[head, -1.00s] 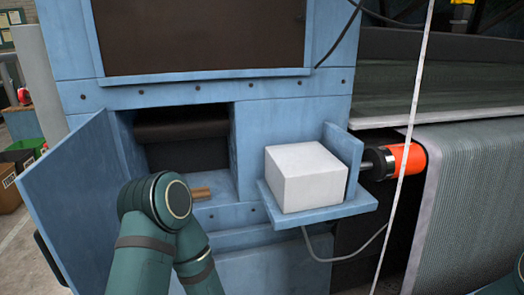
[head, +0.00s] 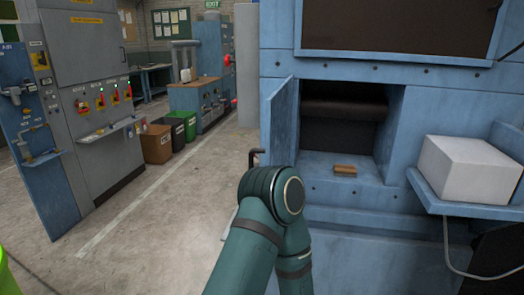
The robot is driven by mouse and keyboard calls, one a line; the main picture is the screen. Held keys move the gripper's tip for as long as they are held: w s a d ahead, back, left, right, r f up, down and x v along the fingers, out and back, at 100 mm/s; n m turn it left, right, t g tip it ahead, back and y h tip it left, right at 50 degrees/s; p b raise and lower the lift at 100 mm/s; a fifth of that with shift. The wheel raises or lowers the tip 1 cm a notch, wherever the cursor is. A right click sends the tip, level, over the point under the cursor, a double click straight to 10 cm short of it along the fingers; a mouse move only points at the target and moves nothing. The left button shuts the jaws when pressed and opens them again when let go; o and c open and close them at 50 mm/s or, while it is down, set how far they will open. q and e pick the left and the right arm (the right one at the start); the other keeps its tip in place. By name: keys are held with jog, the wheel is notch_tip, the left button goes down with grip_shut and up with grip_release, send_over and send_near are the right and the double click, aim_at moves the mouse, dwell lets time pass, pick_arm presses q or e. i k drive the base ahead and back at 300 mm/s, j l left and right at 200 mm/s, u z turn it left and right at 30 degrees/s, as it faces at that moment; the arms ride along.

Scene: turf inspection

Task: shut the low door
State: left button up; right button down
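The low door (head: 281,122) is a blue panel hinged at the left side of a low opening in the blue machine. It stands open, swung out toward me and seen at a steep angle. A dark bent handle (head: 255,157) shows at its outer left side. My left arm rises from the bottom and bends in front of the door, hiding its lower part. The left gripper is not visible. The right arm and gripper are out of view.
A small wooden block (head: 345,169) lies on the sill of the opening (head: 340,130). A white box (head: 468,168) sits on a blue shelf (head: 470,209) to the right. Open floor (head: 185,215) lies left of the door. Bins and grey cabinets stand farther back.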

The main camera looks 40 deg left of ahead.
aim_at(279, 104)
jog(key=i+j+u, duration=0.2)
jog(key=j, duration=0.15)
jog(key=j+u, duration=0.15)
jog(key=j, duration=0.15)
jog(key=i+j, duration=0.1)
jog(key=j, duration=0.2)
jog(key=i+j+u, duration=0.1)
jog(key=j, duration=0.15)
jog(key=i+j, duration=0.1)
jog(key=j, duration=0.2)
